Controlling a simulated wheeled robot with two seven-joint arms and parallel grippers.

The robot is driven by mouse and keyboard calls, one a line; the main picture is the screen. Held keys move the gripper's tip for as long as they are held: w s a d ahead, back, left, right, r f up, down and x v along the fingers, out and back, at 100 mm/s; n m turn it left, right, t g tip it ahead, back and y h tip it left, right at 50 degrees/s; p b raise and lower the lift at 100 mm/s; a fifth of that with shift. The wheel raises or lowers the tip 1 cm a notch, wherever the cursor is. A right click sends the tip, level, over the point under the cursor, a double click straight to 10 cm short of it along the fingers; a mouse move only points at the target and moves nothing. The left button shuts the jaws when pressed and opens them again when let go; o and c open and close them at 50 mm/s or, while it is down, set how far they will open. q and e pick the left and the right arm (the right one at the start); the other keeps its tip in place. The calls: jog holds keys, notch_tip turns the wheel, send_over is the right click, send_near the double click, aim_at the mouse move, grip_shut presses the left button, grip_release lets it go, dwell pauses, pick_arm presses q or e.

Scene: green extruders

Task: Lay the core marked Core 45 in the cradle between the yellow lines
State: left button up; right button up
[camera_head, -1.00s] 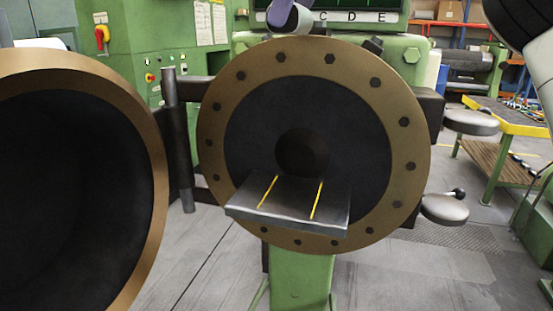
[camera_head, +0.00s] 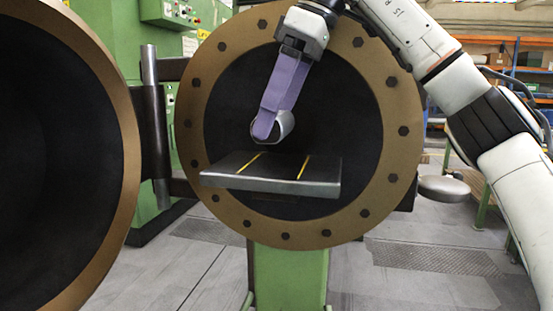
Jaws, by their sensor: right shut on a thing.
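My right gripper (camera_head: 267,128) has purple fingers and reaches down from the top, in front of the dark round opening. It is shut on a small grey cylinder, the core (camera_head: 286,124); no marking on it can be read. The core is above the cradle, a grey metal plate (camera_head: 225,180) that sticks out of the opening. Two yellow lines (camera_head: 305,168) run across the plate from front to back, and a gap shows between the core and the plate. My left gripper is not in view.
A brown bolted flange (camera_head: 192,150) rings the opening. A large open round door (camera_head: 125,130) stands at the left on a dark hinge (camera_head: 152,130). A grey round pad (camera_head: 443,188) is at the right. The space just above the plate is free.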

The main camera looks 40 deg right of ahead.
aim_at(277, 140)
jog(key=shift+f, duration=0.4)
notch_tip(277, 140, down, 4)
jog(key=shift+r+b, duration=0.15)
jog(key=shift+b, duration=0.75)
jog(key=o, duration=1.2)
